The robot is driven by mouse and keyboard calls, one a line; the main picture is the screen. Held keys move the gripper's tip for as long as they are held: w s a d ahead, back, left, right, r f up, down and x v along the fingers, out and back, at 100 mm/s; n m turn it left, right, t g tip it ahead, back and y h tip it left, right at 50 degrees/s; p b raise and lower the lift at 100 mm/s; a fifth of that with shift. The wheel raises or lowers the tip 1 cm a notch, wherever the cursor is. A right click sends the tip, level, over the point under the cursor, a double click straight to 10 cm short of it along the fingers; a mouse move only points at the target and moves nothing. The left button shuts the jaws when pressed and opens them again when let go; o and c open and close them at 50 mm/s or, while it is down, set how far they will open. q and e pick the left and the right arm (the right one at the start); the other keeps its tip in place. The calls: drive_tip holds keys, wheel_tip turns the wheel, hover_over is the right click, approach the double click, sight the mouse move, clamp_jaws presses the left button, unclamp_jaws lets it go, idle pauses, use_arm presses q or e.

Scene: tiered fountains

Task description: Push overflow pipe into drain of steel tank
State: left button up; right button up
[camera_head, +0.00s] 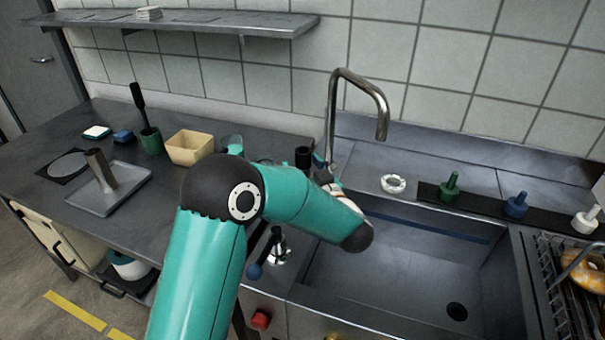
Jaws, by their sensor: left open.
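A short steel pipe (101,169), which looks like the overflow pipe, stands tilted on a grey tray (133,180) on the left counter. The steel tank (400,275) is the sink basin at right. Its drain (457,311) is a dark round hole in the basin floor, with nothing seen in it. My left arm crosses the middle of the view. My left gripper (305,159) is open but mostly hidden behind my forearm; only small dark and teal parts show near the faucet's foot. It is well to the right of the pipe. My right gripper is not in view.
A tall faucet (380,115) arches over the basin. Green (451,187), blue (516,205) and white (586,219) plugs stand on its rear ledge, beside a white ring (393,183). A cream bin (190,148) and a green holder (151,141) stand behind the tray. A wire rack (565,295) is at right.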

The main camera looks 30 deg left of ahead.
use_arm(q)
clamp_jaws()
idle(0.4)
